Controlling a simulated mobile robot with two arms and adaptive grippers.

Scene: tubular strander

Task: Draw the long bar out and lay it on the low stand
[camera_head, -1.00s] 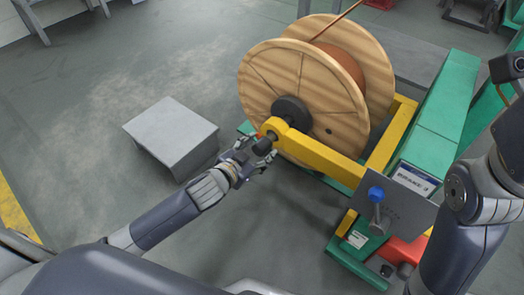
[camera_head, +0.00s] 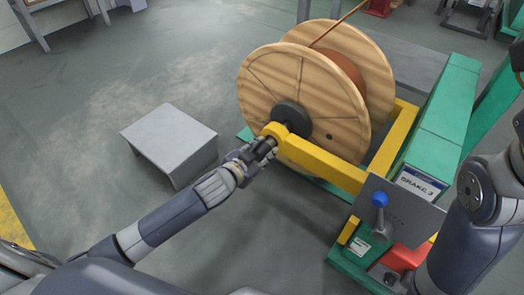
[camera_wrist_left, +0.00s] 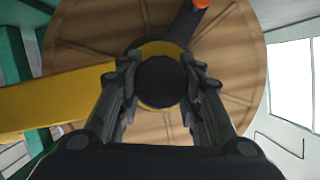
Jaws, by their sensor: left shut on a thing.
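The long bar's dark round end (camera_wrist_left: 162,82) sticks out of the yellow arm's eye at the hub of a wooden spool (camera_head: 270,82). My left gripper (camera_head: 262,148) is shut on this end, with a finger on each side of it in the left wrist view (camera_wrist_left: 160,95). The rest of the bar is hidden inside the spool. The low stand (camera_head: 168,135), a grey box-like table with a bare top, is left of the spool. My right arm shows at the right edge, but its gripper is out of view.
The yellow arm (camera_head: 325,165) runs from the hub to a green machine frame (camera_head: 440,110). A plate with a blue knob (camera_head: 380,199) and a red part (camera_head: 405,255) are at lower right. The floor between the spool and the low stand is clear.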

